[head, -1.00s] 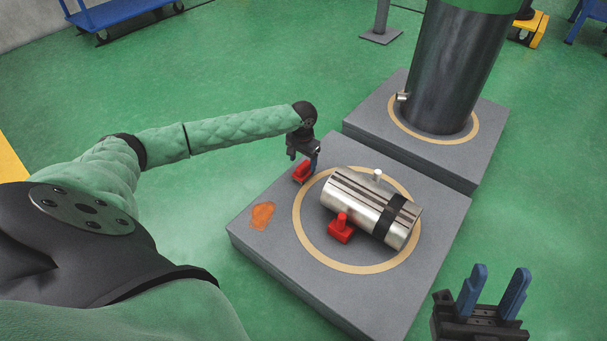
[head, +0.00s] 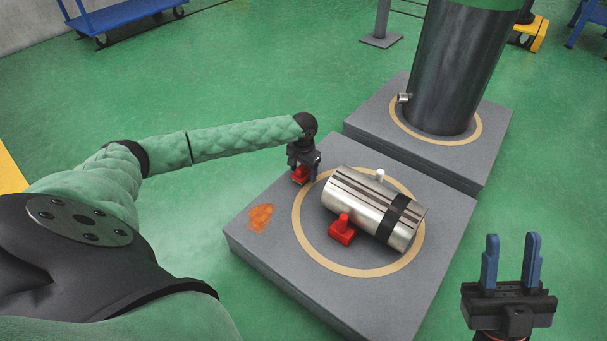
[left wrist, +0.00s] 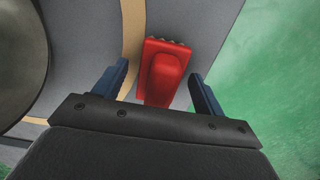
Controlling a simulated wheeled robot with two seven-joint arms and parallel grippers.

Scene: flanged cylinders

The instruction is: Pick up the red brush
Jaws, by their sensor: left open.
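The red brush (head: 300,175) lies on the grey platform (head: 276,268) near its left corner, just outside the tan ring. My left gripper (head: 302,178) is directly over it and partly covers it in the head view. In the left wrist view the red brush (left wrist: 163,75) lies between the two blue fingers of my left gripper (left wrist: 164,88), with a gap on each side. The left gripper is open and not closed on it. My right gripper (head: 510,262) is at the lower right, its blue fingers apart, empty and clear of the platform.
A silver cylinder (head: 360,205) with a black band lies inside the ring. A second red item (head: 342,232) touches or sits close to its front side. An orange-brown patch (head: 260,217) marks the platform. A dark upright cylinder (head: 445,80) stands on a second platform behind.

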